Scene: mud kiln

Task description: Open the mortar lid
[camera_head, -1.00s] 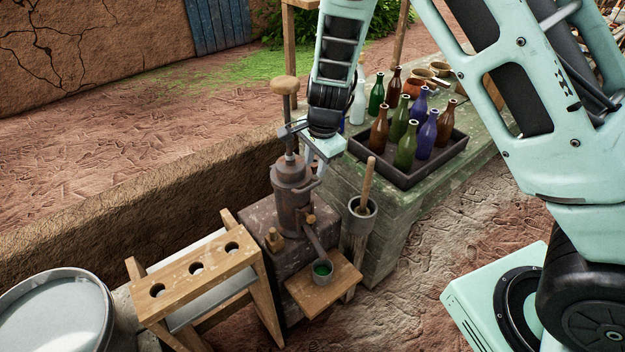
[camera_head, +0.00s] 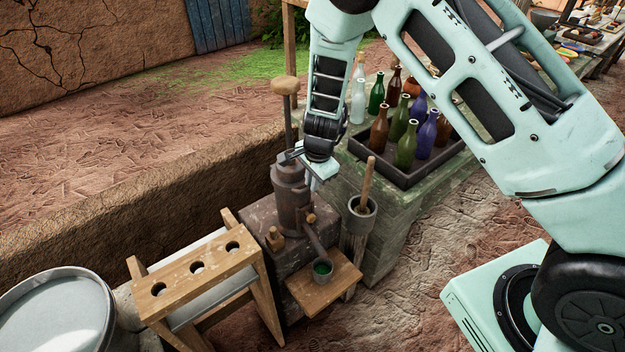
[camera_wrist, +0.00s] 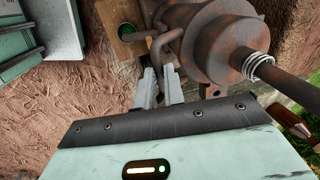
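The mortar (camera_head: 292,213) is a rusty brown metal cylinder on a stone block, with a round lid (camera_head: 286,172) on top. A rod with a wooden knob (camera_head: 285,86) rises from the lid. In the wrist view the lid (camera_wrist: 232,45) lies at the upper right, with a bent rusty bar (camera_wrist: 155,42) at its left. My gripper (camera_head: 290,157) is at the lid's right upper side. Its fingertips (camera_wrist: 159,70) are close together, with a narrow gap, at the end of the bent bar. Whether they press on the bar is unclear.
A spout leads to a small cup (camera_head: 322,271) on a wooden board (camera_head: 335,287). A pestle pot (camera_head: 362,208) stands at the right. A bottle tray (camera_head: 400,178) is behind it. A wooden rack (camera_head: 196,267) and metal drum (camera_head: 52,315) are at left.

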